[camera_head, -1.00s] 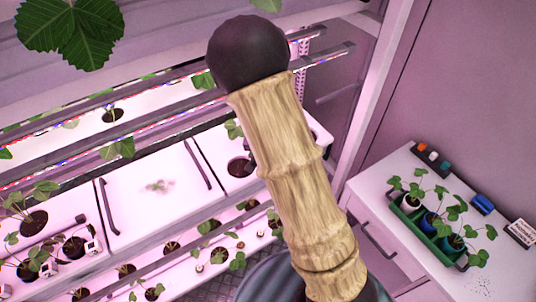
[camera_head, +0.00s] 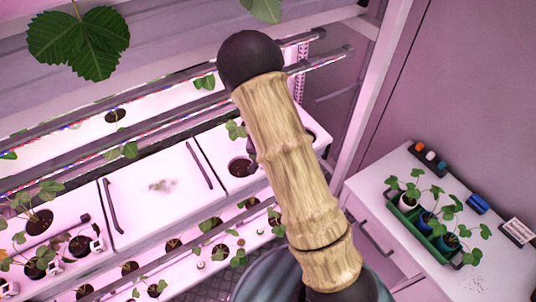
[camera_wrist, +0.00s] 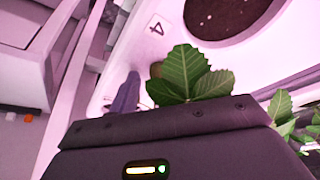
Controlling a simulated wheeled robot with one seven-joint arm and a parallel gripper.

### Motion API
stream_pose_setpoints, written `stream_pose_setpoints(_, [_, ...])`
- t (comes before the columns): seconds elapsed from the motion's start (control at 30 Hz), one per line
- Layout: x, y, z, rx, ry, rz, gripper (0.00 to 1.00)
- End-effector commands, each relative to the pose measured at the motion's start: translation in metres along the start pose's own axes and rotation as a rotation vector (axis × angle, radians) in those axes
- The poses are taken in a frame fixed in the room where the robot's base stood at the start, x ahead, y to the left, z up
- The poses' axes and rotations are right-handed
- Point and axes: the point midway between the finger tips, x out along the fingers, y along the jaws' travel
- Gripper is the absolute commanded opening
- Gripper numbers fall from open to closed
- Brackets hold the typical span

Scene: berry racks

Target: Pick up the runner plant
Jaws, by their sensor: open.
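A green leafy plant (camera_wrist: 190,80), which looks like the runner plant, shows in the wrist view just beyond the dark housing of my gripper (camera_wrist: 165,125). Its stem and base are hidden behind the housing. A grey-purple finger-like part (camera_wrist: 125,97) stands left of the leaves. My gripper is open, and I see nothing held in it. In the head view my wooden-looking arm reaches up over the rack and hides the gripper. A small leaf (camera_head: 236,130) shows left of the arm, above a round planting hole (camera_head: 241,167); I cannot tell whether it is the same plant.
A white panel marked 4 (camera_wrist: 157,28) has a soil-filled round hole (camera_wrist: 228,14). More leaves (camera_wrist: 281,108) are at the right. White rack trays (camera_head: 150,210) hold several plants. A white cabinet (camera_head: 375,185) at the right carries a green planter (camera_head: 408,214) with potted plants.

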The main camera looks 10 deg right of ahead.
Motion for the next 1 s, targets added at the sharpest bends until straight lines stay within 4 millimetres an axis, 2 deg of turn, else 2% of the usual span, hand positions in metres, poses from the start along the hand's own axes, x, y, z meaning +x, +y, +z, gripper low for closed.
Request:
stream_pose_setpoints(0.23, [0.0, 0.0, 0.0, 0.0, 0.0, 0.0, 0.49])
stream_pose_setpoints(0.43, [0.0, 0.0, 0.0, 0.0, 0.0, 0.0, 0.09])
stream_pose_setpoints(0.47, [0.0, 0.0, 0.0, 0.0, 0.0, 0.0, 0.08])
stream_pose_setpoints(0.8, [-0.001, 0.0, -0.001, -0.001, 0.001, 0.0, 0.07])
stream_pose_setpoints(1.0, [-0.011, -0.001, -0.005, -0.001, 0.003, -0.001, 0.07])
